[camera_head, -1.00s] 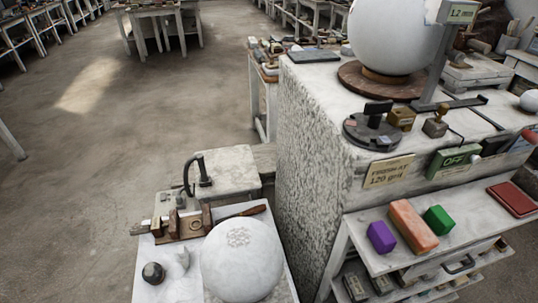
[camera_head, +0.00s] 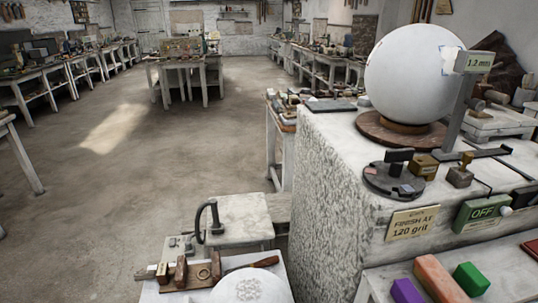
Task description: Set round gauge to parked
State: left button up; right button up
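A gauge (camera_head: 459,100) stands at the right as a grey post with a small green display (camera_head: 479,62) reading about 1.2 mm. Its head is close against the right side of a large white plaster sphere (camera_head: 412,72); I cannot tell whether it touches. The sphere rests on a round brown turntable (camera_head: 374,128) on top of a speckled stone block (camera_head: 334,190). A dark round disc (camera_head: 393,183) with a black handle lies in front of the turntable. Neither of my grippers is in view.
An OFF switch box (camera_head: 484,212) and a "finish at 120 grit" sign (camera_head: 411,222) are on the block's front. Purple (camera_head: 406,291), orange (camera_head: 440,278) and green (camera_head: 470,279) blocks lie on a lower shelf. A side bench holds another sphere (camera_head: 250,287). Open floor (camera_head: 150,165) is at left.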

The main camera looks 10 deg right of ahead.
aim_at(470, 63)
jog(key=z, duration=1.95)
jog(key=i, duration=0.1)
jog(key=u, duration=2.6)
jog(key=k, duration=0.95)
jog(key=z, duration=1.15)
jog(key=i, duration=0.35)
